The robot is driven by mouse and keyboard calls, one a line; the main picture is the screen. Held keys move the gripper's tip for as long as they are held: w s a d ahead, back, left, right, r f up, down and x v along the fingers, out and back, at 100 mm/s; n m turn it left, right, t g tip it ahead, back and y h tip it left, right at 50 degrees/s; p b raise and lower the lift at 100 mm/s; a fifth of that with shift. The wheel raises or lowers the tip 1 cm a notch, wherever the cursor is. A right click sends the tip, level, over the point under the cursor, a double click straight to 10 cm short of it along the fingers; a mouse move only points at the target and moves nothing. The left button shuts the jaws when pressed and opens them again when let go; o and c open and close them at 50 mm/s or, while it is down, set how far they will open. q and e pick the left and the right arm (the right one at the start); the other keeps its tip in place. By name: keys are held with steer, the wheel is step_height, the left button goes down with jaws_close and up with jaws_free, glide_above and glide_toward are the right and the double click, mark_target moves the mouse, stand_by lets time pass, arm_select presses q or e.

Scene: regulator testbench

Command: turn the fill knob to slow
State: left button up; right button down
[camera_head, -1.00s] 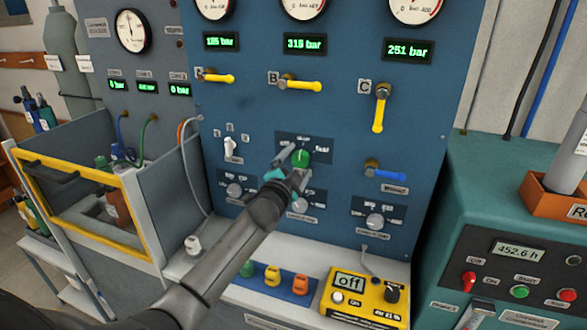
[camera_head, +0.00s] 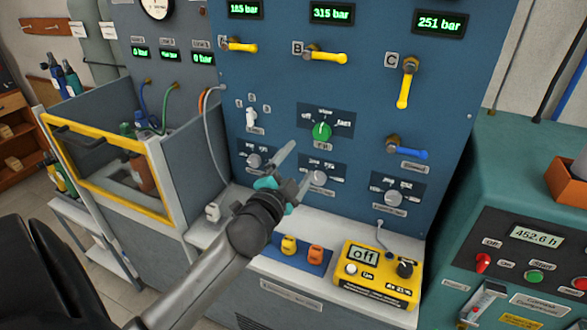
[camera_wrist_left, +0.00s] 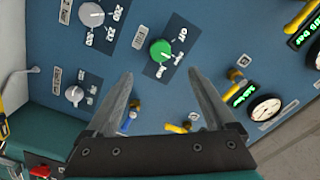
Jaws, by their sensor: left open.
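The fill knob (camera_head: 322,131) is green and round, set on a dark plate marked off, slow and fast on the blue panel. It also shows in the left wrist view (camera_wrist_left: 160,50), beyond and between the finger lines. Its white mark seems to point up toward slow in the head view, but it is too small to be sure. My left gripper (camera_head: 295,167) is open and empty, below and left of the knob and apart from it. In the left wrist view, the two fingers (camera_wrist_left: 160,74) stand wide apart with nothing between them. My right gripper is not in view.
Grey knobs (camera_head: 317,178) sit below the fill knob on the panel. Yellow valve levers (camera_head: 328,56) and a blue lever (camera_head: 408,153) stick out above and to the right. A yellow meter (camera_head: 377,273) reading off stands on the ledge below.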

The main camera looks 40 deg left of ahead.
arm_select(q)
steer(key=shift+v, duration=1)
